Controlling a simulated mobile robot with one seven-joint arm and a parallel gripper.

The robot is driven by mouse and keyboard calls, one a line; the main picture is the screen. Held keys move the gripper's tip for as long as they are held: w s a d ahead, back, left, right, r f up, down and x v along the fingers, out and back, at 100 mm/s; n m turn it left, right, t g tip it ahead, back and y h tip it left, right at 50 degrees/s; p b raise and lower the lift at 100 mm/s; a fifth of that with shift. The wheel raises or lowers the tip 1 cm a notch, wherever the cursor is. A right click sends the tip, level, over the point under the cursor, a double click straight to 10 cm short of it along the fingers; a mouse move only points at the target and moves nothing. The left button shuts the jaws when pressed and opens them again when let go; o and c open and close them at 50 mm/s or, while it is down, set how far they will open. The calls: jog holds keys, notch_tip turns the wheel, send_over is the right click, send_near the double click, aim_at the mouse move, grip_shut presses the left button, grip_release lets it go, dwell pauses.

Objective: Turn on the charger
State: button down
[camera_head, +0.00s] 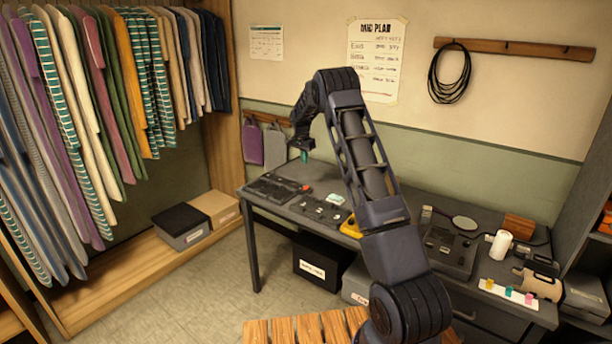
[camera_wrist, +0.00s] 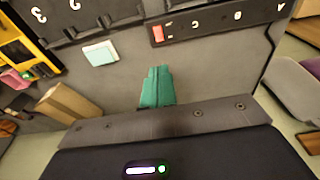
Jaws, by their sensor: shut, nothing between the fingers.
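A dark slotted unit with letters on its front strip (camera_wrist: 215,28) lies on the desk and has a red rocker switch (camera_wrist: 158,34) at one end. In the head view this unit (camera_head: 272,188) is at the desk's left end, its red part (camera_head: 306,188) at the right. A second dark unit with numbers (camera_wrist: 85,22) lies beside it, also in the head view (camera_head: 320,210). I cannot tell which is the charger, or the switch's position. My gripper (camera_head: 304,157) is shut and empty above the desk, its teal fingers (camera_wrist: 157,84) pointing down, apart from the switch.
A small pale block (camera_wrist: 100,53) lies near the units. A yellow object (camera_head: 350,226) stands to their right. A larger dark console (camera_head: 447,252), a white cup (camera_head: 500,245) and a card with coloured tabs (camera_head: 508,293) occupy the desk's right side. Clothes hang at left.

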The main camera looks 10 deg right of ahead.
aim_at(307, 187)
jog(key=f, duration=0.4)
jog(key=w+d+f, duration=0.1)
jog(key=f, duration=0.8)
jog(key=shift+w+d+f, duration=0.15)
jog(key=shift+d+f, duration=0.05)
jog(key=shift+f, duration=0.1)
jog(key=shift+w+d+f, duration=0.1)
jog(key=shift+d+f, duration=0.05)
jog(key=shift+f+g, duration=0.1)
jog(key=shift+g, duration=0.2)
